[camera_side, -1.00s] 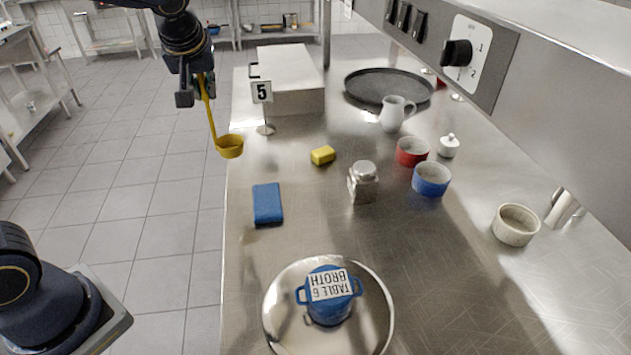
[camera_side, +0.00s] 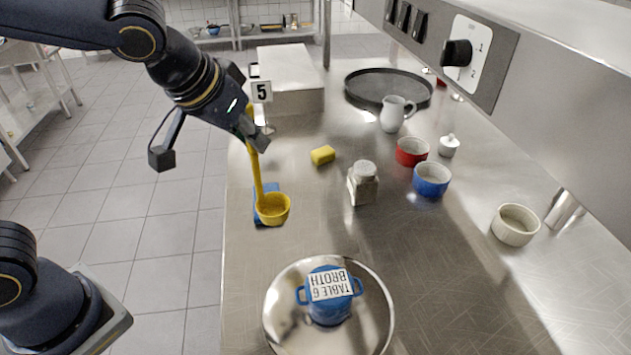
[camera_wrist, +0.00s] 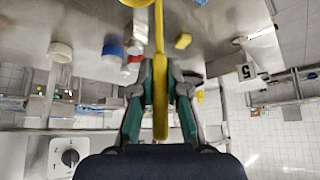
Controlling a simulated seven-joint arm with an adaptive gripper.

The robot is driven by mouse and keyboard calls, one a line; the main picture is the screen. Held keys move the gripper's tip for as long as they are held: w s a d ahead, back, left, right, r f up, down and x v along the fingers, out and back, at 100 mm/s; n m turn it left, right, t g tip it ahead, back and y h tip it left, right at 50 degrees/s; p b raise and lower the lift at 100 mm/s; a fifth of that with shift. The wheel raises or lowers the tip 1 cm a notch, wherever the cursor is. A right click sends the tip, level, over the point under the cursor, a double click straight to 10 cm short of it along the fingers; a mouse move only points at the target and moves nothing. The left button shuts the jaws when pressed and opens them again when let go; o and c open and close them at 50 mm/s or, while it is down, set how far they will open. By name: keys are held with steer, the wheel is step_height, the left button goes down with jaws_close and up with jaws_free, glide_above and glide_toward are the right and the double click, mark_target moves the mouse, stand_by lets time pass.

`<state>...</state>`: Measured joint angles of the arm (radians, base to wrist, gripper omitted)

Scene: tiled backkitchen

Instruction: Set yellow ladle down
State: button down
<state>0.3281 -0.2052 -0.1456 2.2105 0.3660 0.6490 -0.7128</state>
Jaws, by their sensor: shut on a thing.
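The yellow ladle (camera_side: 273,207) hangs from my gripper (camera_side: 255,138) with its bowl at the bottom and its handle close to upright. My gripper is shut on the upper handle. In the side view the bowl overlaps the blue cloth or sponge (camera_side: 263,190) on the counter; whether it touches cannot be told. In the wrist view the ladle handle (camera_wrist: 160,75) runs between the fingers of my gripper (camera_wrist: 160,70), and the bowl is cut off at the top edge.
A silver tray (camera_side: 378,322) with a blue pot (camera_side: 328,308) labelled "TABLE 6 BROTH" stands in front. The number 5 sign (camera_side: 261,92) stands behind.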

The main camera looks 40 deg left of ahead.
steer(key=w+d+r+x, duration=0.1)
steer(key=d+x, duration=0.1)
steer(key=x, duration=1.2)
steer(key=shift+w+f, duration=0.25)
steer(key=shift+w, duration=0.3)
steer(key=shift+d, duration=0.15)
steer(key=c, duration=1.2)
jaws_free()
steer(key=shift+f, duration=0.15)
